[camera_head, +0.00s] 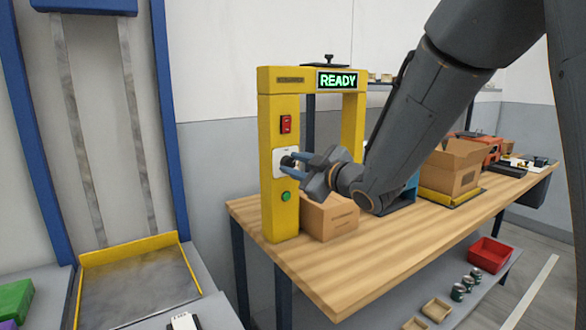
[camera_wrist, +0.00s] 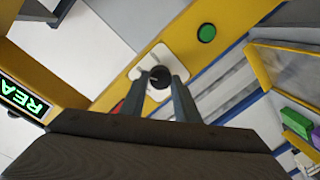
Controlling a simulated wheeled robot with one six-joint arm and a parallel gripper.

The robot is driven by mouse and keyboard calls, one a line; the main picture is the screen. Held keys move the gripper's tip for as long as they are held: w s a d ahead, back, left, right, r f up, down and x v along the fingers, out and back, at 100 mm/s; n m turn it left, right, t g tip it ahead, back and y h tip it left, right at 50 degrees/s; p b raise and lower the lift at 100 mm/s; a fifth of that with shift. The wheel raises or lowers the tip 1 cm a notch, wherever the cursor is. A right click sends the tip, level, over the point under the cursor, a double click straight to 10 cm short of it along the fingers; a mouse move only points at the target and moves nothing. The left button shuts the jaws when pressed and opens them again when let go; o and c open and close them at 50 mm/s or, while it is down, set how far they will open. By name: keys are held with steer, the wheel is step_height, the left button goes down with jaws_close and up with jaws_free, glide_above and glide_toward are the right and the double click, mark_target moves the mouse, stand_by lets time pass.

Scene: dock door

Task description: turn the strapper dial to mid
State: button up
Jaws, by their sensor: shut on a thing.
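The yellow strapper frame (camera_head: 281,222) stands on the wooden bench, with a lit READY display (camera_head: 338,80) at its top. The dial is a black knob on a white plate on the frame's left post. In the head view the dial is mostly hidden by my gripper (camera_head: 292,165). In the wrist view the black dial (camera_wrist: 160,77) sits between the tips of my gripper (camera_wrist: 161,84), which is shut on it. The white plate (camera_wrist: 148,62) shows behind it. The dial's pointer setting is too small to read.
A red switch (camera_head: 286,124) is above the dial and a green button (camera_head: 286,196) below it. A cardboard box (camera_head: 330,217) stands on the bench (camera_head: 330,282) beside the post. An open carton (camera_head: 452,167) is farther right. A red bin (camera_head: 489,254) sits on the lower shelf.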

steer(key=shift+a, duration=0.15)
steer(key=o, duration=1)
steer(key=shift+s, duration=0.15)
steer(key=shift+o, duration=0.2)
steer(key=shift+s+d, duration=0.2)
steer(key=shift+d, duration=0.15)
steer(key=b+v, duration=0.1)
steer(key=v, duration=0.6)
steer(key=shift+s+r, duration=0.1)
